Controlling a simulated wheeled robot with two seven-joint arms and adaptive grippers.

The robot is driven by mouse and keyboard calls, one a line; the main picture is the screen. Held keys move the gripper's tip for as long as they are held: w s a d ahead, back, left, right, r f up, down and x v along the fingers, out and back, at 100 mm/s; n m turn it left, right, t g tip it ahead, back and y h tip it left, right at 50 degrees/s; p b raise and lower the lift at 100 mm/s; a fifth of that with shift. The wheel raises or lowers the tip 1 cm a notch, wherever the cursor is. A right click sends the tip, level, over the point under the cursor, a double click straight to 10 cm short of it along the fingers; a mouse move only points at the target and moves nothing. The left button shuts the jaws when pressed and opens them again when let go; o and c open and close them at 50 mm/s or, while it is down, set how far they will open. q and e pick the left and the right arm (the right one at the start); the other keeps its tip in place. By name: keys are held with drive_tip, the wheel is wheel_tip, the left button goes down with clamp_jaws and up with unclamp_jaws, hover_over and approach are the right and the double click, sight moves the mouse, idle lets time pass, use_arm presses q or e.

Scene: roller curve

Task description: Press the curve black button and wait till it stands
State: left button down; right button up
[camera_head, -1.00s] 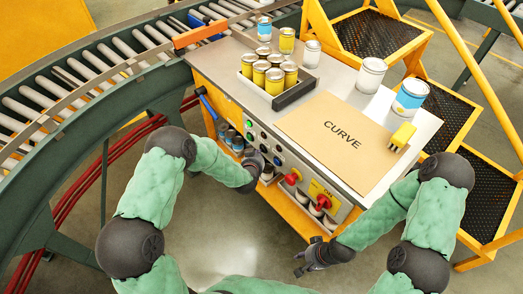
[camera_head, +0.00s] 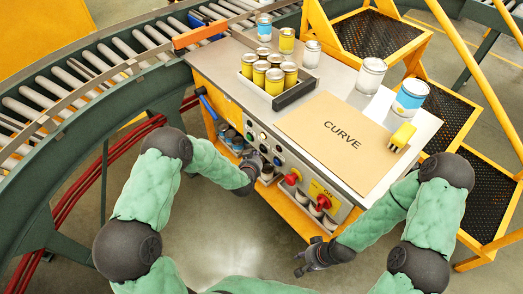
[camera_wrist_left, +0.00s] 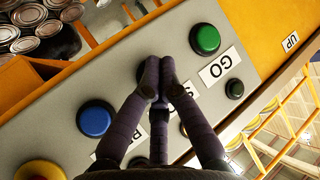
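The control panel (camera_head: 270,150) is on the front of a workbench, with coloured buttons and two red knobs. My left gripper (camera_head: 262,160) is at the panel. In the left wrist view its fingertips (camera_wrist_left: 159,76) meet over the grey panel face, with nothing between them. A green button (camera_wrist_left: 205,39) by a GO label, a blue button (camera_wrist_left: 95,119) and a yellow button (camera_wrist_left: 41,170) surround it. The fingers cover part of the labels and buttons. I cannot make out the curve black button. My right gripper (camera_head: 300,264) hangs below the bench front, open and empty.
A brown board marked CURVE (camera_head: 340,142) lies on the bench top. A tray (camera_head: 279,97) of yellow cans and several loose cans stand behind it. A roller conveyor (camera_head: 80,80) curves along the left. Yellow-framed steps (camera_head: 460,150) stand at the right.

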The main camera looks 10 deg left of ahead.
use_arm(q)
drive_tip(key=shift+s+a, duration=0.15)
drive_tip(key=shift+s, duration=0.05)
drive_tip(key=shift+s+a, duration=0.75)
drive_tip(key=shift+s, duration=0.2)
drive_tip(key=shift+s+a, duration=0.7)
drive_tip(key=shift+s, duration=0.25)
